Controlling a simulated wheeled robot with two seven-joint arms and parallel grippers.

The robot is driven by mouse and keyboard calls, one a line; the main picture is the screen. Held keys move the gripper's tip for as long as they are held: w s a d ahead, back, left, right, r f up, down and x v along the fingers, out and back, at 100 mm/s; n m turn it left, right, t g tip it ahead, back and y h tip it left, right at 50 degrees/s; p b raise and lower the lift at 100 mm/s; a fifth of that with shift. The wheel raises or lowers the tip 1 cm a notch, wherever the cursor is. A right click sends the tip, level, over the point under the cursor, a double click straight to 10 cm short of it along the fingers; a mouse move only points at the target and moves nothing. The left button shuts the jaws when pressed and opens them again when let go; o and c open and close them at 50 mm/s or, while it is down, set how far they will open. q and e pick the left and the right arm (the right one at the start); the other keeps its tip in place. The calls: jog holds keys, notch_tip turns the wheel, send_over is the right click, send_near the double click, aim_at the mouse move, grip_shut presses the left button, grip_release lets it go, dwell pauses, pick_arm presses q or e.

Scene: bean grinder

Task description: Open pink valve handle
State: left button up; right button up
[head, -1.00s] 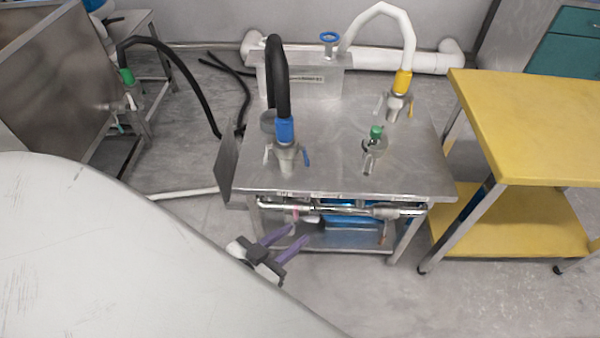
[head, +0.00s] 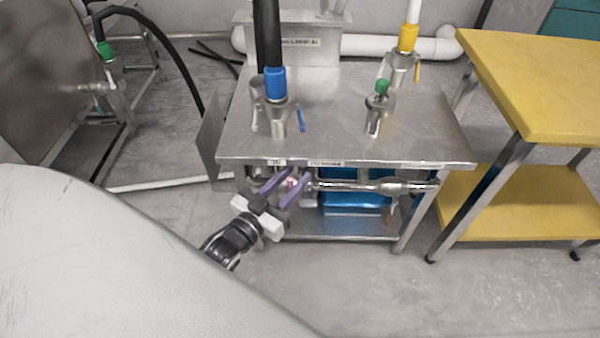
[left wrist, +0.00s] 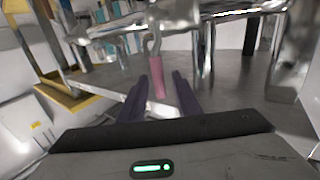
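The pink valve handle (head: 291,184) is under the front edge of the steel table, on the left part of the pipework. In the left wrist view the pink handle (left wrist: 157,77) hangs down from a metal hook-shaped stem below a shiny pipe. My left gripper (head: 284,180) has purple fingers and is open, with the handle showing between the fingers in both views. In the left wrist view the gripper's fingertips (left wrist: 156,78) are on either side of the handle with gaps visible; whether they touch it cannot be told. My right gripper is not in view.
The steel table (head: 345,135) overhangs the handle and carries a blue-collared hose fitting (head: 277,85), a yellow-collared one (head: 407,40) and a green-topped valve (head: 380,90). A chrome pipe (head: 350,187) runs right of the handle. A yellow cart (head: 545,80) stands right. The floor in front is clear.

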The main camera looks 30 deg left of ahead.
pick_arm(q)
jog(key=shift+w, duration=1.45)
grip_shut()
